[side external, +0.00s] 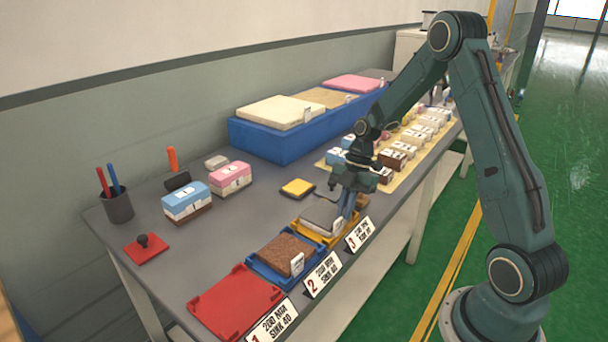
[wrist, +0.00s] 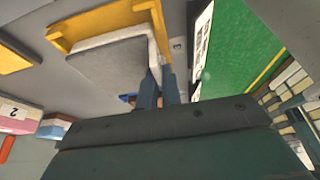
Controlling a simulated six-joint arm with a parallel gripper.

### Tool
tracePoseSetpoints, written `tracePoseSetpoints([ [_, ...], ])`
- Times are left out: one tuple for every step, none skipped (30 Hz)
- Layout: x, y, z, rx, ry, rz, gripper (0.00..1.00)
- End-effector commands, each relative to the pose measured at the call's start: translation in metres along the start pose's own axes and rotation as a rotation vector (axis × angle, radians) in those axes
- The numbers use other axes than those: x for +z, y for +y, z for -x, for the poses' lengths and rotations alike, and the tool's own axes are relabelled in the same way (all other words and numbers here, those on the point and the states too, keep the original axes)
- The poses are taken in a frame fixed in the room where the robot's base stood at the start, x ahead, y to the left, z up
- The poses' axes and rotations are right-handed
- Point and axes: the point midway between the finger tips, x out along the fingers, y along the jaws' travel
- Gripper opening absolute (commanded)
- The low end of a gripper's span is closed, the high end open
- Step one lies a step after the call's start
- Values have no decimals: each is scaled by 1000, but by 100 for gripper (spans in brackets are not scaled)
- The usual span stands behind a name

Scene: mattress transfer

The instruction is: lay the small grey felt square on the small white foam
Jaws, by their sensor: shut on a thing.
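The small grey felt square (side external: 321,213) is flat and level over the yellow tray, third in the row. A pale layer, the small white foam (wrist: 155,62), shows along its edge in the wrist view, where the felt (wrist: 110,65) covers most of it. I cannot tell whether the two touch all over. My gripper (side external: 347,212) points down at the felt's right edge. It is shut on the felt's edge, and its fingers (wrist: 159,92) hide the grip itself.
The yellow tray (wrist: 90,22) has raised walls. A blue tray (side external: 262,273) with a brown slab and an empty red tray (side external: 235,303) stand in front. A long blue box (side external: 262,140) with slabs stands behind. A small yellow pad (side external: 297,187) lies close by.

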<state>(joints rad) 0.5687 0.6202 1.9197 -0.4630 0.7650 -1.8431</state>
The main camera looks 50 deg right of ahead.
Motion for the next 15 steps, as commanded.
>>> tracePoseSetpoints([
  [0,0,-1,-1,0,0,8],
  [0,0,-1,0,0,0,14],
  [0,0,-1,0,0,0,22],
  [0,0,-1,0,0,0,28],
  [0,0,-1,0,0,0,28],
  [0,0,-1,0,0,0,28],
  [0,0,-1,0,0,0,28],
  [0,0,-1,0,0,0,28],
  [0,0,0,0,0,0,28],
  [0,0,0,0,0,0,28],
  [0,0,0,0,0,0,28],
  [0,0,0,0,0,0,28],
  [0,0,0,0,0,0,28],
  [0,0,0,0,0,0,28],
  [0,0,1,0,0,1,28],
])
